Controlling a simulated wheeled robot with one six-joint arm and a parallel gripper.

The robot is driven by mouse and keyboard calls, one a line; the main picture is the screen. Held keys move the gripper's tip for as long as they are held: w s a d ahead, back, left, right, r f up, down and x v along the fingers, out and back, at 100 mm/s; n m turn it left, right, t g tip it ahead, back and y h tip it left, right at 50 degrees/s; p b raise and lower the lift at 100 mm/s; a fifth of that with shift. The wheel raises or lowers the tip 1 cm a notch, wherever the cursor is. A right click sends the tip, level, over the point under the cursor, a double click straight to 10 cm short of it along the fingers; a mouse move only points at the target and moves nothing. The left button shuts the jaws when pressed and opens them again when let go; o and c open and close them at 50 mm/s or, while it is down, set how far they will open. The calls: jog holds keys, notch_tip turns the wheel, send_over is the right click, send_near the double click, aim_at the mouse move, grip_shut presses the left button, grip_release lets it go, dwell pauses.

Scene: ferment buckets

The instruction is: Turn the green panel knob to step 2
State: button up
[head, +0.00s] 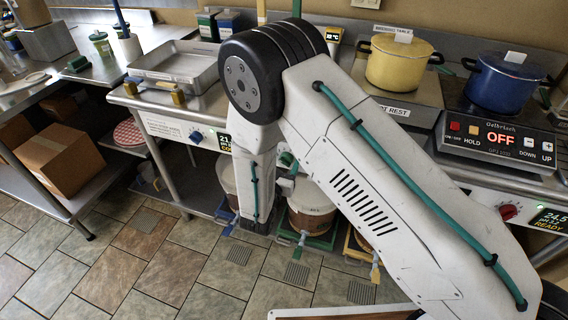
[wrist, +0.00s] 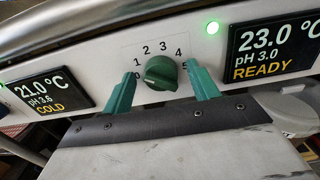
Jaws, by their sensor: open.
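The green panel knob (wrist: 161,73) shows in the wrist view on the pale panel, inside an arc of printed numbers from 0 to 5. I cannot read its pointer with certainty; a pale mark shows on its lower left part. My gripper (wrist: 160,80) is open, with one green finger on each side of the knob. The left finger stands near the 0 and the right finger near the 5. The fingers look apart from the knob, and nothing is held between them. In the head view my arm hides most of this part of the panel.
In the wrist view, a COLD display (wrist: 45,96) is left and a READY display (wrist: 270,45) right, with a green light (wrist: 212,27) beside it. In the head view, a blue knob (head: 196,136) and a red knob (head: 508,211) sit along the panel. Buckets (head: 312,208) stand below.

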jog(key=c, duration=0.9)
jog(key=shift+c, duration=0.2)
jog(key=shift+m, duration=0.3)
jog(key=shift+s+d+m, duration=0.1)
jog(key=shift+m, duration=3)
jog(key=o, duration=0.9)
jog(key=shift+o, duration=0.2)
